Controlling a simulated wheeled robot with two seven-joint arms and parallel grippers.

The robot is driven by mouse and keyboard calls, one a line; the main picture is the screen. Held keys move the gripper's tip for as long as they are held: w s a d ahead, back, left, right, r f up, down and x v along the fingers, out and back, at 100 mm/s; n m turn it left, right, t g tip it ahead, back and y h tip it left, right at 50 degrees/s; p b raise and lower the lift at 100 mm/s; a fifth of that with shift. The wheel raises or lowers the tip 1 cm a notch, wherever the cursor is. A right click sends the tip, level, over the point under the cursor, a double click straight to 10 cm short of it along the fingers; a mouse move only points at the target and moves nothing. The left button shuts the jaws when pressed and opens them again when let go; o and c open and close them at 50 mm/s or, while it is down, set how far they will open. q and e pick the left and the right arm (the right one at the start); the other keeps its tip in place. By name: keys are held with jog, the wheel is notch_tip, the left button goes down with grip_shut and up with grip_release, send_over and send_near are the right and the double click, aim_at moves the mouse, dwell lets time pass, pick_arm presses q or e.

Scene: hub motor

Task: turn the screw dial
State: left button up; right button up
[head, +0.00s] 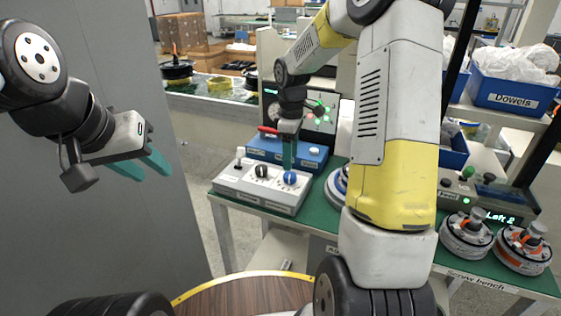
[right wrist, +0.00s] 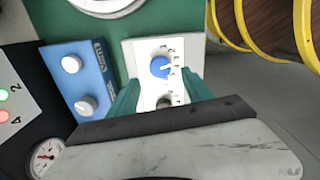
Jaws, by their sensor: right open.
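A white control box (head: 262,188) on the green bench carries a blue dial (head: 289,178), a black dial (head: 261,171) and a small light knob at its left. My right gripper (head: 289,152) is over the box, just above the blue dial. In the right wrist view, the blue dial (right wrist: 160,67) with a pale pointer mark shows between and beyond the open teal fingers (right wrist: 160,95); a dark dial is partly hidden below it. I cannot read which dial is labelled screw. My left gripper (head: 146,168) is open and empty, away at the left.
A blue box (head: 300,153) with pale knobs stands right behind the white box, with a lit panel (head: 318,112) behind. Round motor parts (head: 467,235) stand on the bench at right. A grey control unit (head: 490,200) stands behind them. Blue bins (head: 511,92) sit on the shelf.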

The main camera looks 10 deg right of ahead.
aim_at(290, 174)
notch_tip(290, 174, down, 6)
dwell(0.4)
grip_shut()
